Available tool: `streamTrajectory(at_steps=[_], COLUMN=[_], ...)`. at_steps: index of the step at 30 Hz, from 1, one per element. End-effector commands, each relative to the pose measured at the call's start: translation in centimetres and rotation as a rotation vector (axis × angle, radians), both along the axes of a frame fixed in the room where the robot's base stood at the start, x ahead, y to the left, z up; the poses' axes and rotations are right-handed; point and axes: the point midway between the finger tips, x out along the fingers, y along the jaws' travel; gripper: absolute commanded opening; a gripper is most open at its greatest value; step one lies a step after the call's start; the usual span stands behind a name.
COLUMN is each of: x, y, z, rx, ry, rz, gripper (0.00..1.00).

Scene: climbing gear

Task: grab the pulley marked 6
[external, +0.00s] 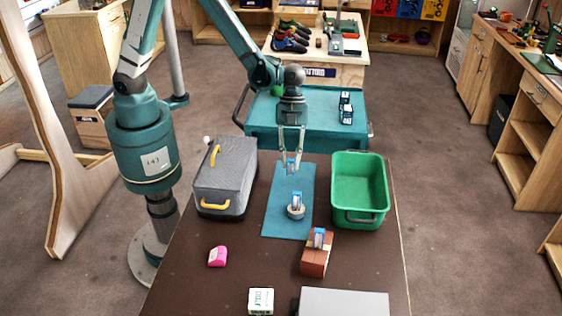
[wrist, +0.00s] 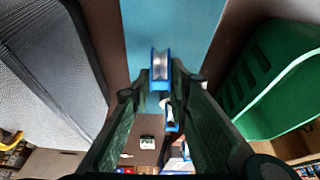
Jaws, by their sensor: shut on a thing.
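My gripper (external: 291,158) is shut on a small blue pulley with a silver wheel (external: 291,168) and holds it above the blue mat. In the wrist view this held pulley (wrist: 160,68) sits between the fingertips. A second blue pulley (external: 295,200) stands on a round grey base on the mat, a little nearer the camera than my gripper. A third blue pulley (external: 319,237) sits on a reddish-brown brick block (external: 314,262). I cannot read a number on any of the pulleys.
The blue mat (external: 276,222) lies on a dark brown table. A grey toolbox with yellow handles (external: 232,168) stands to the left, a green bin (external: 359,212) to the right. A pink object (external: 217,257), a white box (external: 261,300) and a grey box (external: 344,303) are at the front.

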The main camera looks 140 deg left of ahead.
Motion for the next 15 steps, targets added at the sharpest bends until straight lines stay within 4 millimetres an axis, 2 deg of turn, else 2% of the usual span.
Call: streamTrajectory(at_steps=[6, 15], x=[0.0, 0.0], y=[0.0, 0.0], z=[3.0, 5.6], rx=[0.000, 0.000], ry=[0.000, 0.000], rz=[0.000, 0.000], gripper=[0.06, 0.06])
